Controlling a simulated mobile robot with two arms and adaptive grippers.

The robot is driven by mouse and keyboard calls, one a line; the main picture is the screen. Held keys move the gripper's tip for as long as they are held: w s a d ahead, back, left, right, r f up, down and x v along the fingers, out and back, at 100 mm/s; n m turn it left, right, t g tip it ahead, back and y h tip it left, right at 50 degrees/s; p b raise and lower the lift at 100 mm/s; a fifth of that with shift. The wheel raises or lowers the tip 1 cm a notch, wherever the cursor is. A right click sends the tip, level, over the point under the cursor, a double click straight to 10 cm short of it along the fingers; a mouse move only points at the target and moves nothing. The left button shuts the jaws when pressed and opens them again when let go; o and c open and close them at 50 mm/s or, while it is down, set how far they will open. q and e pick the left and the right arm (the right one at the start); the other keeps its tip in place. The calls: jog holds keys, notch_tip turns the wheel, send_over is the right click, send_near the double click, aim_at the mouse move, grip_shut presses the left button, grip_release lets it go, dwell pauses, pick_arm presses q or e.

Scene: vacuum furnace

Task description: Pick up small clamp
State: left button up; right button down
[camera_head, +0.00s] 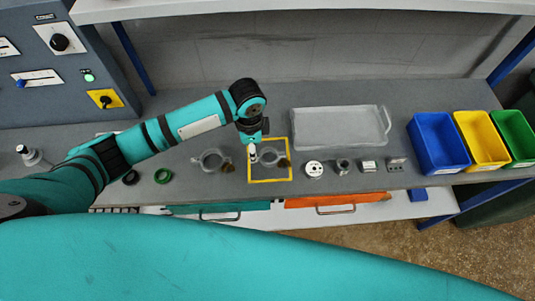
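Two grey metal clamps lie on the grey bench in the head view. The smaller-looking clamp (270,157) is inside a yellow square outline (271,181), with a brownish part at its right side. A larger clamp (211,160) lies to its left, outside the outline. My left gripper (253,154) points down at the left side of the clamp in the outline, very close to it or touching it. The fingers are too small and dark to tell whether they are open or shut on it. My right gripper is out of view.
A clear tray (340,145) lies behind and right of the outline. Several small metal parts (314,168) stand in a row to the right, before blue (438,141), yellow and green bins. Green (163,176) and black rings lie left. A control panel (60,60) stands back left.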

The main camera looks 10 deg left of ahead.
pick_arm(q)
notch_tip(320, 180, down, 4)
jog(key=shift+w+a+r+p, duration=0.1)
jog(key=shift+r+p, duration=0.1)
jog(key=shift+p, duration=0.55)
jog(key=shift+f, duration=0.65)
grip_shut()
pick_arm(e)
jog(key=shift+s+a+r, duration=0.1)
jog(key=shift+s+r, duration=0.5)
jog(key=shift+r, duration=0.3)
